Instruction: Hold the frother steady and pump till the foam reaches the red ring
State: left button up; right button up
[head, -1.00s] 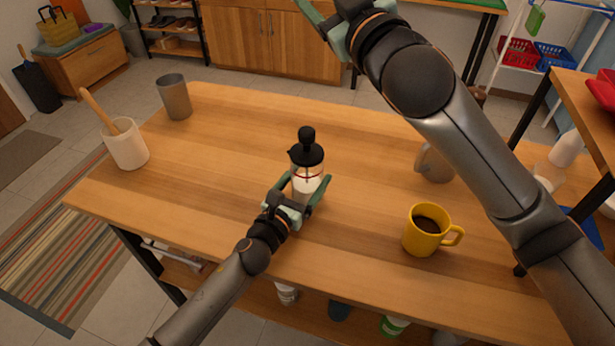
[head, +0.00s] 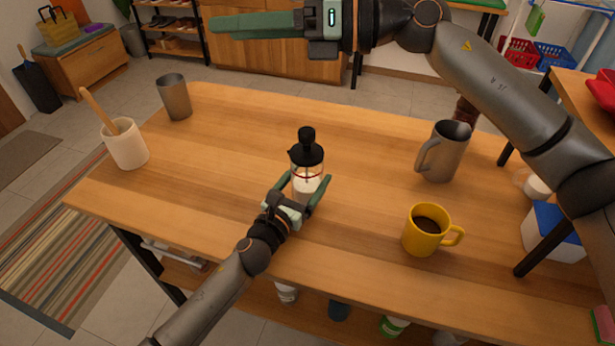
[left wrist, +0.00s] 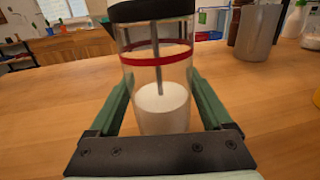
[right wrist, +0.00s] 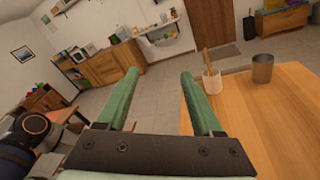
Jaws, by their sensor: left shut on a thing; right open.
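The frother (head: 307,168) stands upright on the table, a clear jar with a black lid and a black knob on top. In the left wrist view the frother (left wrist: 159,82) has a red ring (left wrist: 157,57) around its upper part. White milk or foam (left wrist: 162,108) fills the lower part, its top clearly below the ring, and a thin rod runs down into it. My left gripper (head: 308,195) is shut on the jar from the front. My right gripper (head: 258,26) is high above the table's far side, away from the frother. In the right wrist view its fingers (right wrist: 160,98) are apart and empty.
On the table (head: 240,150), a yellow mug (head: 421,238) of dark liquid and a grey metal pitcher (head: 446,155) stand right of the frother. A white crock (head: 126,148) with a wooden tool and a grey cup (head: 175,98) stand left. The wood around the frother is clear.

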jog(key=w+d+f+n+h, duration=0.3)
jog(key=d+f+h, duration=0.3)
jog(key=f, duration=0.3)
jog(key=h, duration=0.5)
send_near(310, 130)
jog(key=f, duration=0.1)
jog(key=x, duration=1)
jog(key=shift+a, duration=0.3)
jog(key=shift+c, duration=0.4)
grip_shut()
